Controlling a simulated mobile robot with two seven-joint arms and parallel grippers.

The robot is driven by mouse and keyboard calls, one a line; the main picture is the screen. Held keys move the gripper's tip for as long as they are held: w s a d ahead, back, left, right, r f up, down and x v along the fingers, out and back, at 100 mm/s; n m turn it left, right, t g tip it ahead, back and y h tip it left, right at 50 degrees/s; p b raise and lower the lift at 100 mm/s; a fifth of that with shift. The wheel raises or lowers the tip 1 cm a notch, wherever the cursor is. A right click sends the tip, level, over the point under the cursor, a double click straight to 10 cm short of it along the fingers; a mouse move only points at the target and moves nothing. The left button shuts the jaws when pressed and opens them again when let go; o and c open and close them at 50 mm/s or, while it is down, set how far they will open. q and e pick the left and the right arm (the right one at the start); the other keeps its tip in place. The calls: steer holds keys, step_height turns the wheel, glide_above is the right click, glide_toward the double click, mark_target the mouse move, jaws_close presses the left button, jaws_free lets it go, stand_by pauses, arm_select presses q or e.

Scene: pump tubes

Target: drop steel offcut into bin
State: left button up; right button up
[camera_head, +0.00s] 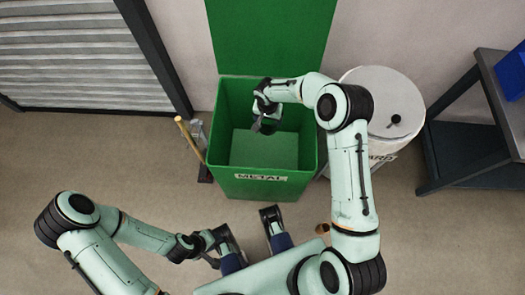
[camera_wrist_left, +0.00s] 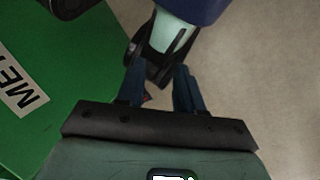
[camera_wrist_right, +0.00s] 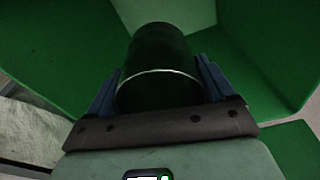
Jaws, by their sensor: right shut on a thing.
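The open green metal bin (camera_head: 262,180), labelled METAL, stands in the middle of the head view with its lid up against the wall. My right gripper (camera_head: 264,112) is over the bin's opening, shut on the steel offcut (camera_head: 268,127). In the right wrist view the offcut (camera_wrist_right: 160,75) is a dark cylinder with a bright ring, held between both blue fingers, with green bin walls around it. My left gripper (camera_head: 218,248) is low and in front of the bin. In the left wrist view its fingers (camera_wrist_left: 164,88) are apart with nothing clearly between them.
A white drum (camera_head: 385,95) with a dark lid knob stands right of the bin. A dark bench (camera_head: 470,140) with a blue box (camera_head: 513,72) is farther right. A broom-like wooden handle (camera_head: 189,137) leans by the bin's left side. Floor at far left is clear.

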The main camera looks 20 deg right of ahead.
steer(key=shift+r, duration=0.1)
steer(key=o, duration=1)
arm_select(q)
steer(key=shift+s+d+r+p, duration=0.15)
steer(key=shift+s+r+p, duration=0.55)
steer(key=shift+r+p, duration=0.25)
arm_select(e)
steer(key=shift+o, duration=0.2)
step_height(320, 180, up, 13)
steer(key=s+a, duration=0.1)
steer(key=shift+s+r, duration=0.15)
arm_select(q)
steer(key=shift+g, duration=0.3)
